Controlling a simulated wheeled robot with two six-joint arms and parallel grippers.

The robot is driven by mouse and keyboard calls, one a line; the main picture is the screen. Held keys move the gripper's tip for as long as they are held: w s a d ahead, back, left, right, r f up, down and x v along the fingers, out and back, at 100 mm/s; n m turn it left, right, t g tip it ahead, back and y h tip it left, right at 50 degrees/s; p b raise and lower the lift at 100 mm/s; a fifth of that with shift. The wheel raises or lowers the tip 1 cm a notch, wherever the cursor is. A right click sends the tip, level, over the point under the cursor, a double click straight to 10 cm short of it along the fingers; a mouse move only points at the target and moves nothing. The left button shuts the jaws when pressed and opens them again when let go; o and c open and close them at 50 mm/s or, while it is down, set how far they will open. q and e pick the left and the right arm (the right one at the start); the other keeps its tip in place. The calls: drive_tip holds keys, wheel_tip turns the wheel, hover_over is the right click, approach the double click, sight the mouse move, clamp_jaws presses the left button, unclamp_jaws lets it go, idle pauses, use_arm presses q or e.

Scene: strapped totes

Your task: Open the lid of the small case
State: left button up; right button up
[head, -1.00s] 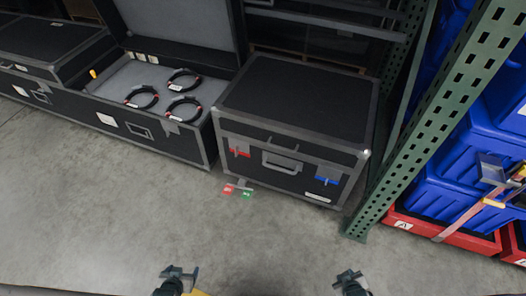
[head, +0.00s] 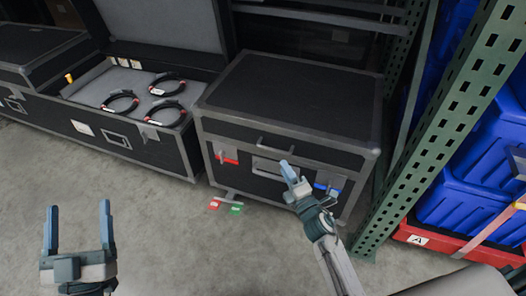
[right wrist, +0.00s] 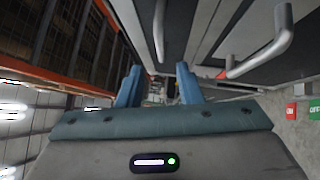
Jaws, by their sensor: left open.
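The small case (head: 290,90) is black with grey edges and stands on the floor with its lid down. Its front has a red latch (head: 228,158) at left, a blue latch (head: 327,188) at right, a middle handle (head: 272,168) and a lid handle (head: 276,145) above it. My right gripper (head: 290,172) is just in front of the case, near the handles, and hides part of the front. In the right wrist view its fingers (right wrist: 158,86) are apart, with nothing visible between the tips. My left gripper (head: 78,228) is open and empty over the floor at lower left.
A long open case (head: 160,150) with coiled cables stands left of the small case. A green rack post (head: 440,130) and blue totes (head: 460,205) are close on the right. Red and green tags (head: 226,207) lie by the case front.

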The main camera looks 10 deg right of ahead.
sight(274, 149)
use_arm(q)
drive_tip(key=shift+w+f+g, duration=0.25)
drive_tip(key=shift+f+g, duration=0.35)
drive_tip(key=shift+f, duration=0.4)
use_arm(e)
drive_tip(key=shift+x, duration=4.5)
clamp_jaws()
